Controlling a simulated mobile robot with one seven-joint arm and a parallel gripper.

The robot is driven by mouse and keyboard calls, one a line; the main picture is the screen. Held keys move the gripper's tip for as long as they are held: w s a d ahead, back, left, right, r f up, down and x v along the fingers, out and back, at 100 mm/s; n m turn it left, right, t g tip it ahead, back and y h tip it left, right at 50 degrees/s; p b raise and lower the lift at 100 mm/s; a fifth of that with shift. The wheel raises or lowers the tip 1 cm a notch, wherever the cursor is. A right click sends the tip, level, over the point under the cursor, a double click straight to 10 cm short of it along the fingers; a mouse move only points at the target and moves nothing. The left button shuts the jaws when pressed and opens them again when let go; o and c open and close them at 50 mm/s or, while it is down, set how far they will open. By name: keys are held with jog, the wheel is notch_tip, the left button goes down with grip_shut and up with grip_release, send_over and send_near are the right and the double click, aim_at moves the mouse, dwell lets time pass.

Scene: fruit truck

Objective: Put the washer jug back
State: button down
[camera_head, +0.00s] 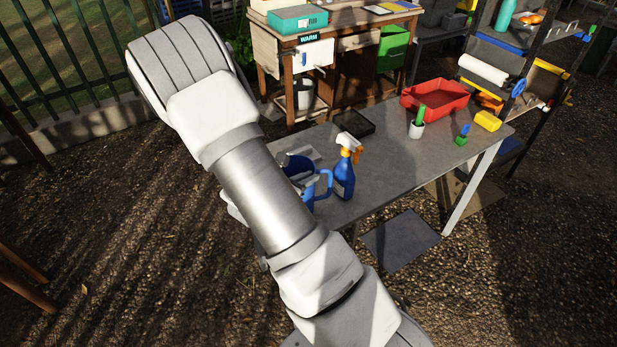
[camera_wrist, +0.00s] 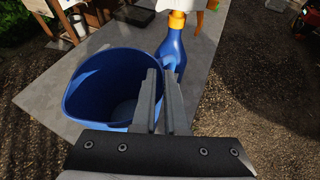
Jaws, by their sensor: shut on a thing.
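The blue washer jug (camera_wrist: 85,85) is open-topped and fills the left of the wrist view. My gripper (camera_wrist: 163,78) is closed at the jug's right side, with a narrow gap between its fingers. It is shut on the jug, apparently by the handle, though the fingers hide the exact grip. In the head view, part of the jug (camera_head: 325,184) shows beside my arm, with its blue handle to the right. My arm hides the rest of it and the gripper. I cannot tell whether the jug touches the table.
A blue spray bottle (camera_head: 344,178) with an orange and white head stands close right of the jug on the grey table (camera_head: 390,165). A dark tray (camera_head: 355,123), a red bin (camera_head: 436,97), a small pot (camera_head: 416,130) and a yellow block (camera_head: 487,121) stand farther back.

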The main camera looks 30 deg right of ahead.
jog(key=shift+f, duration=0.15)
jog(key=c, duration=0.9)
grip_release()
jog(key=shift+c, duration=0.2)
